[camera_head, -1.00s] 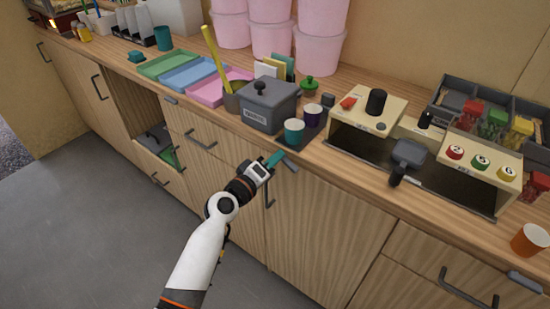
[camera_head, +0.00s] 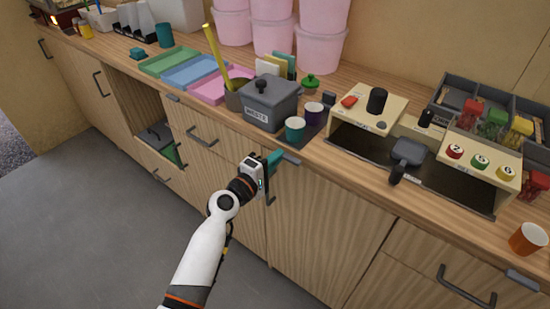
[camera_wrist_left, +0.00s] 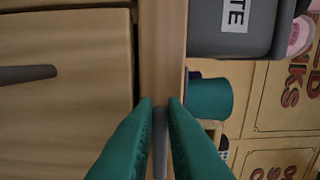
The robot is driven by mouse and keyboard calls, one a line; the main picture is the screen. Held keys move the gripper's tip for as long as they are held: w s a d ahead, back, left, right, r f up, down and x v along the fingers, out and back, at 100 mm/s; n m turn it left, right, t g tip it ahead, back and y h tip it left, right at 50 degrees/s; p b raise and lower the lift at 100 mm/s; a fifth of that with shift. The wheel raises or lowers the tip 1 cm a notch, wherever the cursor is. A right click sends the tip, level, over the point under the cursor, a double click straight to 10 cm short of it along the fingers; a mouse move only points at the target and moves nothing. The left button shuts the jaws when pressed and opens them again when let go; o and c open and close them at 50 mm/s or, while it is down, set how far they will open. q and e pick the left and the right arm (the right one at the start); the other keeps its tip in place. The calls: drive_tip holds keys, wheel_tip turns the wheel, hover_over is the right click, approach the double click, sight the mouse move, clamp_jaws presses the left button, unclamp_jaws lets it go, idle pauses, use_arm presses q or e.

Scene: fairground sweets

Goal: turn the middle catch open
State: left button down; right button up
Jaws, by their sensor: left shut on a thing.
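The middle catch (camera_head: 291,159) is a small grey bar on the counter's front edge, above a cupboard door. My left gripper (camera_head: 274,160) has its teal fingers at this catch and is shut on it. In the left wrist view the grey catch (camera_wrist_left: 160,152) lies between the two teal fingers (camera_wrist_left: 160,104). The fingers hide part of the catch, so its exact angle is hard to tell. My right gripper is not in view.
A grey pot marked WASTE (camera_head: 270,104) and a teal cup (camera_head: 295,129) stand on the counter just behind the catch. Other grey catches sit on the edge to the left (camera_head: 173,97) and right (camera_head: 523,279). A door handle (camera_head: 270,188) is just below my gripper.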

use_arm(q)
drive_tip(key=c, duration=1.5)
unclamp_jaws()
drive_tip(key=shift+a, duration=0.1)
drive_tip(key=b+v, duration=0.1)
drive_tip(key=v, duration=1.1)
drive_tip(key=shift+f, duration=0.1)
